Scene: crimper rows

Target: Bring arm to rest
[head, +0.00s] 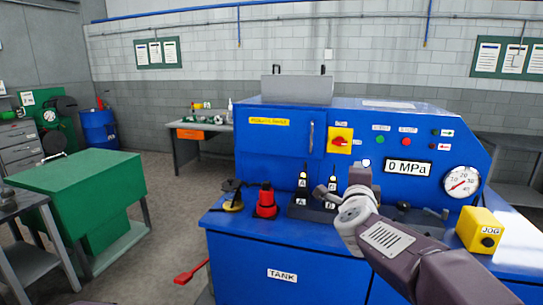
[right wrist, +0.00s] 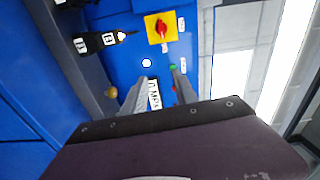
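My right arm reaches in from the lower right in the head view, over the front ledge of the blue machine (head: 275,155). Its gripper (head: 327,190) is near the black levers (head: 302,185) with white letter labels. In the right wrist view the two grey fingers (right wrist: 160,80) stand apart with nothing between them. Behind them, the blue panel, the display and a green button (right wrist: 173,67) show. A black lever (right wrist: 110,39) is off to the left of the fingers there. My left gripper is not in view.
The panel holds a red-on-yellow switch (head: 340,140), a 0 MPa display (head: 408,168) and a gauge (head: 461,182). A red-and-black item (head: 265,201) and a yellow JOG box (head: 481,230) sit on the ledge.

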